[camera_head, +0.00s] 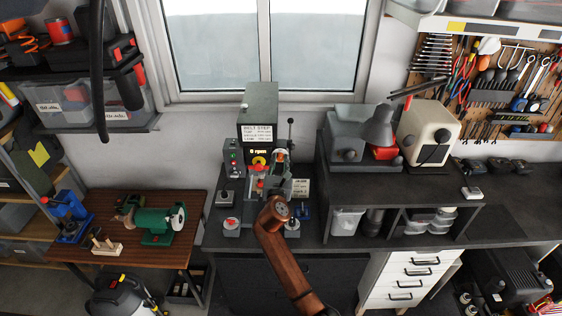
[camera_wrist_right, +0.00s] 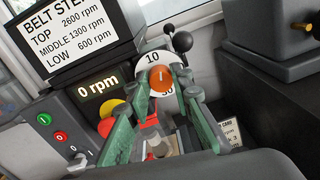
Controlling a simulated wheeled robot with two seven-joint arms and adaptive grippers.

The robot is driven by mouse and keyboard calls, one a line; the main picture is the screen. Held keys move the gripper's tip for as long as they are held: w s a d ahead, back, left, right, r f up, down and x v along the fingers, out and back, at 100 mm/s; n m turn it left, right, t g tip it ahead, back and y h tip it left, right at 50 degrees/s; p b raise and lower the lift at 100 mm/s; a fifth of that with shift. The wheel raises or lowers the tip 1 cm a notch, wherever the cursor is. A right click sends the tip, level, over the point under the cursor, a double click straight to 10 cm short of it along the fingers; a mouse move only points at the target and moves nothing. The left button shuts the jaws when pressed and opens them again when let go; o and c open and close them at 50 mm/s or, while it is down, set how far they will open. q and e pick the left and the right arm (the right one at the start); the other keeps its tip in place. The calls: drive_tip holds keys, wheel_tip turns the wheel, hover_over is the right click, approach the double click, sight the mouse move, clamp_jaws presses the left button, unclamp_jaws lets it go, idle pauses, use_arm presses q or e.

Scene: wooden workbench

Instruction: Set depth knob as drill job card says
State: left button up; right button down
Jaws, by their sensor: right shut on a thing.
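The drill press (camera_head: 259,115) stands on the dark bench below the window, with a belt-step sign and a display reading 0 rpm. Its depth knob (camera_wrist_right: 162,78) is orange, on a white dial (camera_wrist_right: 151,60) showing 10 at the top and a partly covered number below. My right gripper (camera_wrist_right: 167,88) is shut on the knob, its green fingers on either side. In the head view, my right gripper (camera_head: 279,172) is in front of the drill press. The job card (camera_wrist_right: 230,133) is right of the fingers, partly hidden; its text is not fully readable. My left gripper is not in view.
A black-ball lever (camera_wrist_right: 182,42) stands close behind the dial. A control box with green and red buttons (camera_wrist_right: 60,136) is at the left. A grey machine (camera_head: 362,140) stands to the right on the raised bench. A green grinder (camera_head: 163,224) sits on the left wooden table.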

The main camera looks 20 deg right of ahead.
drive_tip(key=shift+d, duration=0.1)
drive_tip(key=m, duration=0.6)
drive_tip(key=shift+m, duration=0.4)
drive_tip(key=m+b, duration=0.1)
drive_tip(key=m, duration=0.2)
drive_tip(key=shift+d+m+y+b, duration=0.1)
drive_tip(key=shift+m+y+b, duration=0.3)
drive_tip(key=shift+m, duration=1.4)
drive_tip(key=c, duration=1.7)
unclamp_jaws()
drive_tip(key=shift+s, duration=0.1)
